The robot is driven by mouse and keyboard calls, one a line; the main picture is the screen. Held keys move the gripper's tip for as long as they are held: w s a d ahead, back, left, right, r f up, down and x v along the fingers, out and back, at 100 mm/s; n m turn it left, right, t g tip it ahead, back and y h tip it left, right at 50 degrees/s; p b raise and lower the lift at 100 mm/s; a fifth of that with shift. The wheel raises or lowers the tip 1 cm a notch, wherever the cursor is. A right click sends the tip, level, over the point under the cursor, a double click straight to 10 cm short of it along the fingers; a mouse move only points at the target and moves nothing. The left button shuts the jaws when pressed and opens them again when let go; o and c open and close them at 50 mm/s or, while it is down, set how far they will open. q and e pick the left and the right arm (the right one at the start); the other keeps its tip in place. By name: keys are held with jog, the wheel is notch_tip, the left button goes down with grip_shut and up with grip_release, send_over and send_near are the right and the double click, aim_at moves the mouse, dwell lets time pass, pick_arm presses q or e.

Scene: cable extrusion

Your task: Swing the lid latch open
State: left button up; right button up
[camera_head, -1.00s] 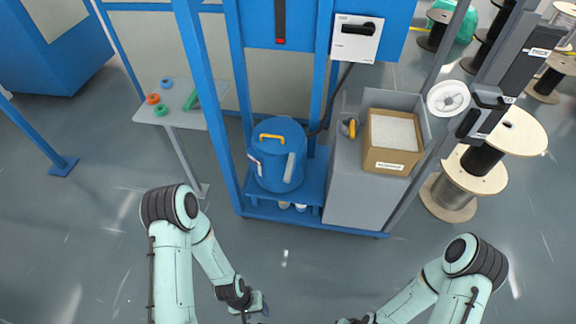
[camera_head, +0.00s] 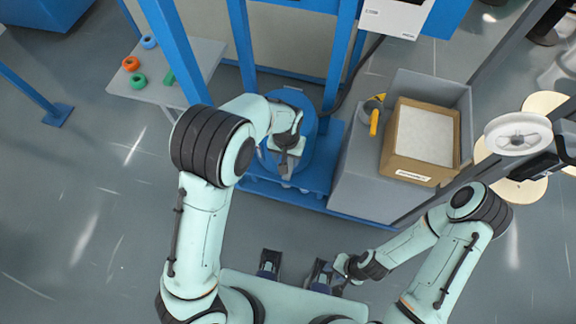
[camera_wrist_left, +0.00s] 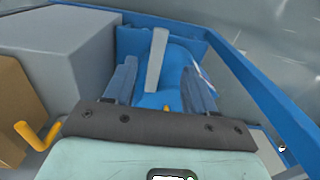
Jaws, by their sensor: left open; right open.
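The blue drum (camera_head: 303,99) stands on a blue shelf (camera_head: 300,196), mostly hidden by my left arm in the head view. The lid latch (camera_wrist_left: 157,58), a light grey bar, shows against the blue drum in the left wrist view. My left gripper (camera_wrist_left: 159,68) is open, with one finger on each side of the latch in that view; contact cannot be told. In the head view the left gripper (camera_head: 286,163) is over the drum's front side, its fingers hard to make out. My right gripper (camera_head: 336,281) is open, low and away from the drum.
A grey cabinet (camera_head: 355,175) right of the drum carries a cardboard box (camera_head: 408,178) and a yellow hook (camera_head: 374,122). Blue posts (camera_head: 241,45) rise beside the drum. A small table (camera_head: 195,60) with coloured rings stands left. Floor in front is open.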

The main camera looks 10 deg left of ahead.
aim_at(291, 160)
pick_arm(q)
notch_tip(291, 160, down, 12)
jog(key=shift+f+b, duration=0.1)
jog(key=shift+b, duration=0.5)
grip_shut()
